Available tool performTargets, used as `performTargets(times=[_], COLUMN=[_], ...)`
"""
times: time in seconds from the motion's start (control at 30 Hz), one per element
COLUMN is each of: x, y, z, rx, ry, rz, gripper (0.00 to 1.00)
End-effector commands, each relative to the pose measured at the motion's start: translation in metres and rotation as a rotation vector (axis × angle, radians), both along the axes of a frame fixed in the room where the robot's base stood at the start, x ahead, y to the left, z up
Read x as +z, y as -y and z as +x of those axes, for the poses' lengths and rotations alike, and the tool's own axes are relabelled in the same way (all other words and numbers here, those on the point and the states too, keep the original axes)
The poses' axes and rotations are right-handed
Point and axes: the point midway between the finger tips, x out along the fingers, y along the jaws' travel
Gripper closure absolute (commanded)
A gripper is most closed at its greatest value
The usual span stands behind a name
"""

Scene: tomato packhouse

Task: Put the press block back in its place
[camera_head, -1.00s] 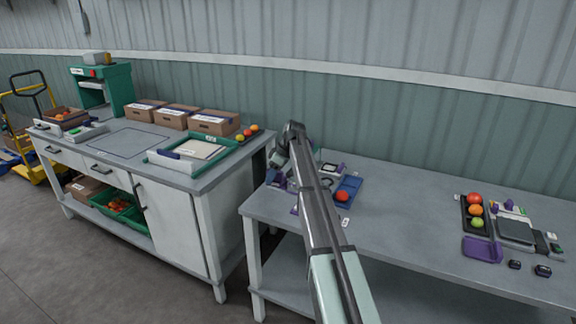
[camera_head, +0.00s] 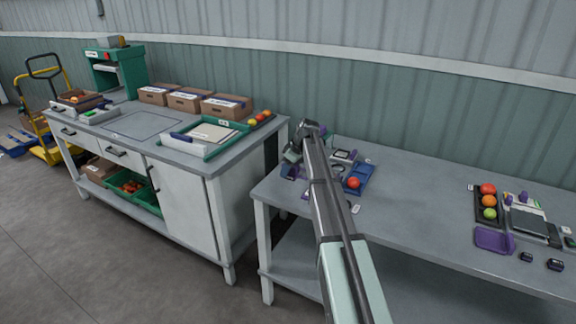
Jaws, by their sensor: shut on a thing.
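My gripper (camera_head: 292,157) is at the far end of my arm, above the left end of the right-hand table (camera_head: 410,205). It is small in the picture and partly hidden by my arm. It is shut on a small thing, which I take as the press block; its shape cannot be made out. Beside it on the table lie a purple-and-grey set of small parts (camera_head: 343,156) and a blue tray (camera_head: 361,183) with a red tomato (camera_head: 353,183). Which spot is the press block's place cannot be told from this view.
A white bench (camera_head: 185,195) with a green-rimmed tray (camera_head: 204,152), cartons (camera_head: 226,106) and a green press-like machine (camera_head: 130,72) stands at left. A black tray (camera_head: 479,213) of tomatoes and a purple tray (camera_head: 495,240) lie at right. The table's middle is clear.

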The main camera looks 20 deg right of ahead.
Motion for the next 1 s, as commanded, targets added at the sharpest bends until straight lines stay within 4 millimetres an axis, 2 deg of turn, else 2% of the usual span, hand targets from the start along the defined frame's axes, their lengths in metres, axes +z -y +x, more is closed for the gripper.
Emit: performTargets(times=[0.6,1.0], x=[-0.048,-0.053], y=[0.0,0.0], z=[0.0,0.0], rx=[0.001,0.001], ry=[0.0,0.001], rz=[0.0,0.0], gripper=[0.78,0.78])
